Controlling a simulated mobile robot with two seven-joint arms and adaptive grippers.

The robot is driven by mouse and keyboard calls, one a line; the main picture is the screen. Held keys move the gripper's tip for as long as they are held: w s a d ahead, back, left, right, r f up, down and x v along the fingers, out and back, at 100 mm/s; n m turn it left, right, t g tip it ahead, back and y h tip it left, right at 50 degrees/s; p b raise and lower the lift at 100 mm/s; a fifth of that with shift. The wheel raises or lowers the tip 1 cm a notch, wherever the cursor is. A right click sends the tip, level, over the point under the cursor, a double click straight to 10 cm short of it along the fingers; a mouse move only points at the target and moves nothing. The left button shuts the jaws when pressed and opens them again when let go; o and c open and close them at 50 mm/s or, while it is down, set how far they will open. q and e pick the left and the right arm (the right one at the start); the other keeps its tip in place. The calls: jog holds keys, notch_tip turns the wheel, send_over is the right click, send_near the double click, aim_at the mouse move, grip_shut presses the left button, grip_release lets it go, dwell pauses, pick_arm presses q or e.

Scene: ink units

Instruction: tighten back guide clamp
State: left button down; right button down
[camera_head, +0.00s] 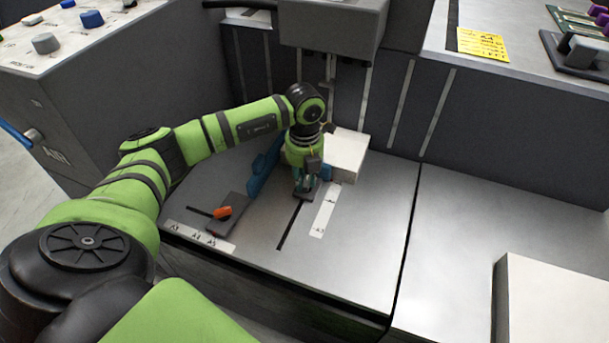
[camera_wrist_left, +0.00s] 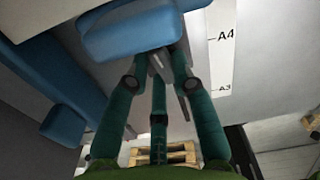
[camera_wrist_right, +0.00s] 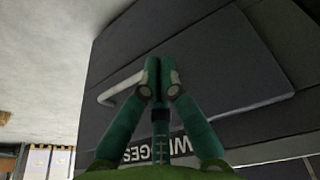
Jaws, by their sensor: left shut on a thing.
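My left gripper (camera_head: 306,182) points down at the machine bed beside a white paper stack (camera_head: 347,152). It is shut on a small grey lever (camera_wrist_left: 157,63) at the edge of a blue guide block (camera_wrist_left: 130,32), which I take for the back guide with its clamp. The fingers hide most of the lever, so I cannot tell how far it is turned. A long blue side guide (camera_head: 263,168) stands just left of the gripper. My right gripper (camera_wrist_right: 160,72) has its fingertips together with nothing visible between them; it is outside the head view.
A scale strip (camera_head: 324,211) and a dark slot (camera_head: 290,225) lie in front of the gripper. A grey housing (camera_head: 335,30) overhangs behind. A dark drawer front with a bent handle (camera_wrist_right: 118,90) faces the right wrist.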

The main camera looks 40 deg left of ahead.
pick_arm(q)
jog(key=m, duration=0.2)
jog(key=shift+m, duration=0.4)
jog(key=m, duration=0.5)
jog(key=shift+w, duration=0.2)
jog(key=shift+m, duration=1.6)
pick_arm(e)
jog(key=shift+w+f, duration=0.1)
jog(key=shift+f, duration=0.2)
pick_arm(q)
jog(key=c, duration=1)
grip_release()
jog(key=shift+c, duration=0.2)
pick_arm(e)
jog(key=shift+s+f, duration=0.1)
jog(key=shift+s, duration=0.1)
